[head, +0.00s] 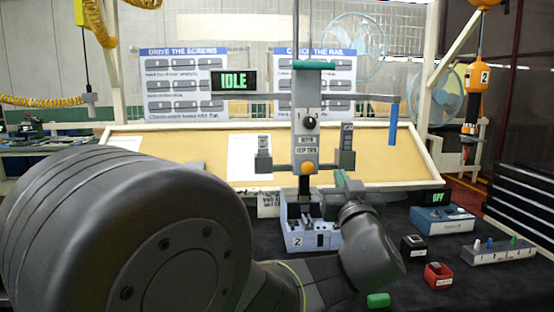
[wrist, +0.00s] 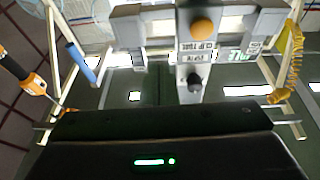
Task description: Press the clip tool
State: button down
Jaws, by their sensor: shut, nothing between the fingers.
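The clip tool (head: 306,100) is a grey upright unit with a teal top bar, a black knob, labels and two side arms. An orange round part (head: 308,168) is at its lower end, above a pale blue fixture marked 2 (head: 307,238). In the wrist view the clip tool (wrist: 190,60) appears upside down, with its orange part at the top. My gripper (head: 342,180) is shut and empty, just right of the tool's lower end. My arm partly hides the fixture's right side; I cannot tell whether the gripper touches the tool.
A green IDLE display (head: 234,81) is left of the tool. On the dark bench at right are a blue box (head: 441,220), a red bin (head: 438,275), a black bin (head: 413,247) and a grey peg block (head: 500,252). A green piece (head: 378,300) lies near the front.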

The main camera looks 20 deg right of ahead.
aim_at(327, 166)
jog(key=shift+w+a+r+n+t+y, duration=0.2)
jog(key=shift+r+n+t+y, duration=0.1)
jog(key=shift+r, duration=0.25)
jog(key=w, duration=0.3)
jog(key=w+d+p, duration=0.1)
jog(key=w, duration=0.2)
jog(key=w+d, duration=0.1)
jog(key=w, duration=0.2)
jog(key=shift+w+f+p, duration=0.1)
jog(key=shift+f+p, duration=0.2)
jog(key=shift+f, duration=0.1)
jog(key=shift+f, duration=0.1)
